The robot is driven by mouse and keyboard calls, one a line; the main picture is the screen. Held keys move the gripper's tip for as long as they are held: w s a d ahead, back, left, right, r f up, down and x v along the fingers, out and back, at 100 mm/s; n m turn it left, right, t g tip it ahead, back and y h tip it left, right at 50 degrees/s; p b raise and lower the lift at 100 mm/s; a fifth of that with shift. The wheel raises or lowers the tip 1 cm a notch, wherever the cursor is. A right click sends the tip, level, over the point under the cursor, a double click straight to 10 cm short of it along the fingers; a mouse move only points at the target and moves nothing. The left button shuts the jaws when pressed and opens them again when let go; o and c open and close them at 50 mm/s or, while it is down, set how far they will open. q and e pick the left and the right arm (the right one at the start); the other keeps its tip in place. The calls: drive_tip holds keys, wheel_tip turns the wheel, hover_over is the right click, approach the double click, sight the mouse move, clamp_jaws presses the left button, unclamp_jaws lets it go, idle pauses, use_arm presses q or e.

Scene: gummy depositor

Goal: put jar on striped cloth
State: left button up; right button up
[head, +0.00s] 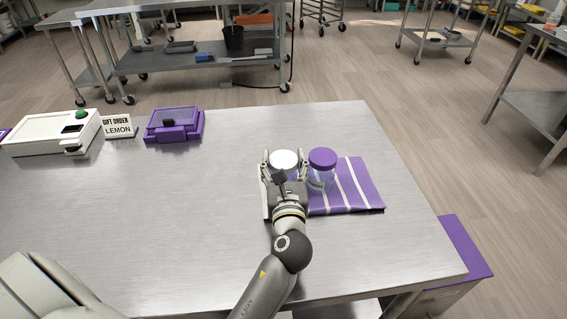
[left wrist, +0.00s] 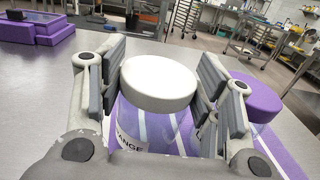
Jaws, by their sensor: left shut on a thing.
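A clear jar with a white lid (head: 284,160) is between the fingers of my left gripper (head: 284,168), which is shut on it. The jar's white lid (left wrist: 158,82) also shows in the left wrist view, with a label reading "...ANGE". The purple striped cloth (head: 358,190) with white stripes lies on the steel table. Purple and white stripes show through the held jar's clear wall. Its base is hidden, so I cannot tell whether it touches the cloth. A second jar with a purple lid (head: 322,158) stands on the cloth, just right of the held jar. My right gripper is not in view.
A sign reading "GIFT ORDER LEMON" (head: 119,127) stands at the table's back left, between a white box device (head: 40,134) and a purple device (head: 174,125). The table's right edge is just beyond the cloth. The table's middle left (head: 150,210) is clear.

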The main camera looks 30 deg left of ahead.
use_arm(q)
drive_tip(key=shift+s+f, duration=0.1)
drive_tip(key=shift+f, duration=0.7)
drive_tip(key=o, duration=1.3)
drive_tip(key=shift+f+g, duration=0.15)
drive_tip(key=shift+g, duration=0.15)
drive_tip(key=shift+w+a, duration=0.1)
drive_tip(key=shift+w, duration=0.1)
drive_tip(key=shift+r, duration=0.2)
